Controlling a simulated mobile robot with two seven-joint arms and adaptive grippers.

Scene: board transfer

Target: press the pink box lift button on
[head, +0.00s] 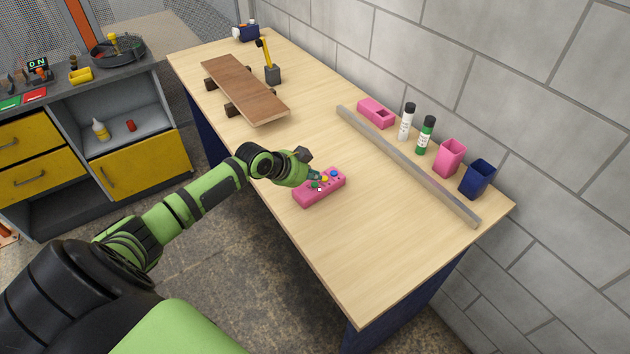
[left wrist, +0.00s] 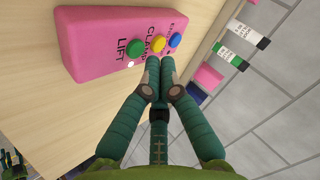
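The pink box (head: 319,196) lies on the wooden table near its front edge. It has a green button (left wrist: 134,48) by the word LIFT, a yellow button (left wrist: 158,42) by CLAMP and a blue button (left wrist: 175,41). A small white dot (left wrist: 130,65) sits beside the green button. My left gripper (head: 317,175) is over the box. In the left wrist view its fingers (left wrist: 160,66) are together and empty, with the tips close to the yellow button and right of the green one. I cannot tell whether they touch the box. My right gripper is not in view.
A skateboard-like wooden board (head: 243,88) lies further back on the table. A grey rail (head: 410,165) runs along the right, with markers (head: 425,134), a pink cup (head: 449,158) and a blue cup (head: 478,179) behind it. The near right tabletop is clear.

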